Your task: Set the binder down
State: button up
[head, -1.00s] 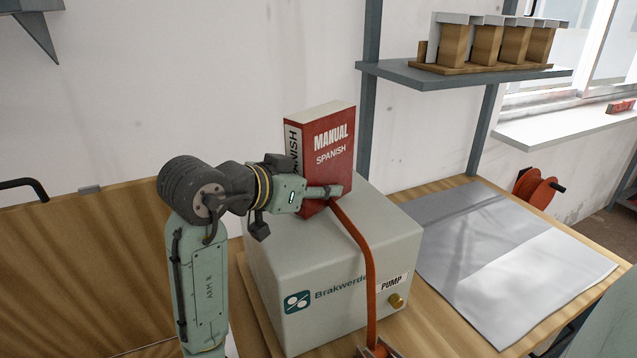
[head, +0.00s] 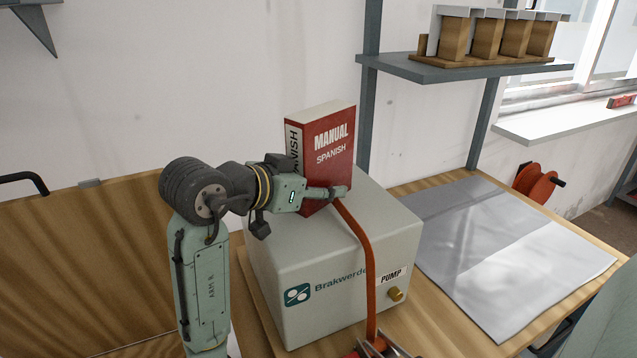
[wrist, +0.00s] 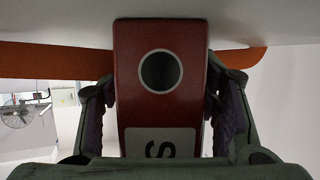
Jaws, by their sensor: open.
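In the wrist view the binder's red spine (wrist: 160,100), with a round hole, lies between my open fingers. A narrow gap shows beside the right finger; contact on the left is hard to tell. The binder's bottom edge is partly hidden by my gripper in the head view.
An orange strap (head: 362,255) runs over the pump box and down its front. A grey mat (head: 500,255) lies on the wooden bench to the right. A shelf (head: 470,70) with wooden blocks is above. A red reel (head: 536,183) is at the back right.

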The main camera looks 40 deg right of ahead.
jog(key=shift+r, duration=0.25)
jog(key=b+v, duration=0.3)
jog(key=v, duration=0.9)
